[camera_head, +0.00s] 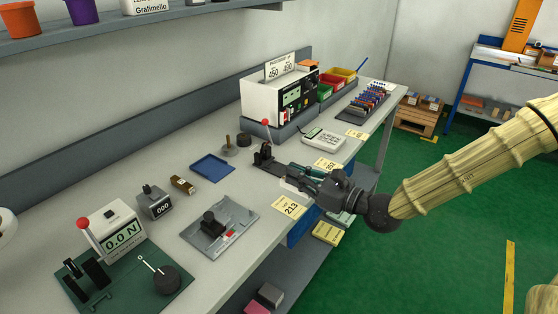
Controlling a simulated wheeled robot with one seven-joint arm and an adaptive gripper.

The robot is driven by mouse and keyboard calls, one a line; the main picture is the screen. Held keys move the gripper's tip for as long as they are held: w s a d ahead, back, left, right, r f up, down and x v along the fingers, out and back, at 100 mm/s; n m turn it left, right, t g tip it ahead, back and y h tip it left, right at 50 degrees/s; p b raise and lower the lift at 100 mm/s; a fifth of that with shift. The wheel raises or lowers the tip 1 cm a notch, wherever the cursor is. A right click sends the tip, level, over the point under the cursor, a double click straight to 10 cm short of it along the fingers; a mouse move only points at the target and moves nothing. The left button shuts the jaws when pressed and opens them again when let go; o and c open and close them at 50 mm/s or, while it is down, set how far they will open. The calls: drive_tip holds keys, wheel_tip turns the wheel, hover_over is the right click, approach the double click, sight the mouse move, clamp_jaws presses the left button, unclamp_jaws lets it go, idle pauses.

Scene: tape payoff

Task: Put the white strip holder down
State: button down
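My gripper (299,176) reaches in from the right over the front edge of the bench, beside the small black device with a red-tipped lever (264,153). A white piece (292,187), which may be the white strip holder, shows just below and beside the fingers at the bench edge. The fingers and gripper body cover much of it. I cannot tell whether the fingers grip it, or whether it rests on the bench.
The grey bench (180,238) holds a blue tray (212,167), a grey plate fixture (219,228), a force gauge on a green base (112,232), a white calculator-like device (324,138) and a white machine (278,98). Yellow label cards (289,207) line the front edge.

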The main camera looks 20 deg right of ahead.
drive_tip(key=w, duration=0.5)
drive_tip(key=w+p, duration=0.1)
drive_tip(key=w, duration=0.3)
drive_tip(key=w+d+f, duration=0.1)
drive_tip(key=w, duration=0.4)
drive_tip(key=shift+w+f+p, duration=0.1)
drive_tip(key=shift+w+p, duration=0.25)
drive_tip(key=shift+w+f, duration=0.15)
drive_tip(key=shift+w, duration=0.05)
drive_tip(key=shift+f+p, duration=0.4)
drive_tip(key=shift+f, duration=1.25)
drive_tip(key=shift+f, duration=0.1)
drive_tip(key=c, duration=1.6)
unclamp_jaws()
drive_tip(key=shift+c, duration=0.2)
drive_tip(key=b+v, duration=0.1)
drive_tip(key=v, duration=1.1)
drive_tip(key=shift+d, duration=0.1)
